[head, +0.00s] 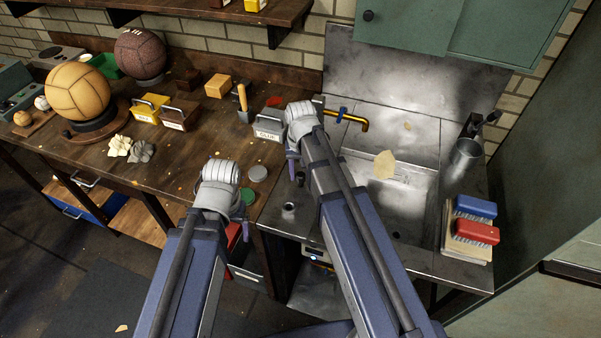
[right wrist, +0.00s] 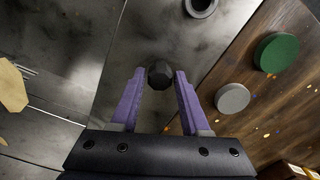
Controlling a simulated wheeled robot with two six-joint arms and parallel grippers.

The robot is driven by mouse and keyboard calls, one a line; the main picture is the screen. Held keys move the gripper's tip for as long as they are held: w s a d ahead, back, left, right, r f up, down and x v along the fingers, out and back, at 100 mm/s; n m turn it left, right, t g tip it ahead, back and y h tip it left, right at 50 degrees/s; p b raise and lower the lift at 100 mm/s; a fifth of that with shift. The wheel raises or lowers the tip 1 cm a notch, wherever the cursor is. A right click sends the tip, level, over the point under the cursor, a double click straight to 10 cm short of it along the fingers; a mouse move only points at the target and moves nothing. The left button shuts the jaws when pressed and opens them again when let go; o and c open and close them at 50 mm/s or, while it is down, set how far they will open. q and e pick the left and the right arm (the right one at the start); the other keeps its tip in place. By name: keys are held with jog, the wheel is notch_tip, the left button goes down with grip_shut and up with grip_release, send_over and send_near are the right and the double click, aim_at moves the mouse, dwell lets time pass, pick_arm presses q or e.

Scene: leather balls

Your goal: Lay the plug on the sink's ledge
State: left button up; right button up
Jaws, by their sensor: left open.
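The plug (right wrist: 160,75) is a small black knob in the right wrist view, between the fingertips of my right gripper (right wrist: 160,78). It fills nearly all the gap, but I cannot tell if both fingers press on it. In the head view my right gripper (head: 292,168) points down over the sink unit's left side, and the plug (head: 300,178) is a small dark spot at its tips. The steel sink (head: 405,205) has its basin to the right and a flat ledge around it. My left gripper (head: 245,230) is open near the bench's front edge, its fingers mostly hidden.
A round hole (head: 289,207) is in the steel top near the plug. A grey disc (head: 258,173) and a green disc (head: 248,196) lie on the bench. Red and blue brushes (head: 476,232) stand at the right.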

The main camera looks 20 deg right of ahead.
aim_at(300, 174)
jog(key=shift+o, duration=1.4)
jog(key=shift+r, duration=0.15)
notch_tip(300, 174, up, 12)
jog(key=p, duration=1.2)
jog(key=s+a+n+h, duration=0.1)
jog(key=s+a+n, duration=0.5)
jog(key=s+a, duration=0.4)
jog(key=s, duration=0.4)
jog(key=shift+s+a, duration=0.2)
jog(key=shift+s, duration=0.1)
notch_tip(300, 174, down, 5)
jog(key=b, duration=0.4)
jog(key=shift+b, duration=0.4)
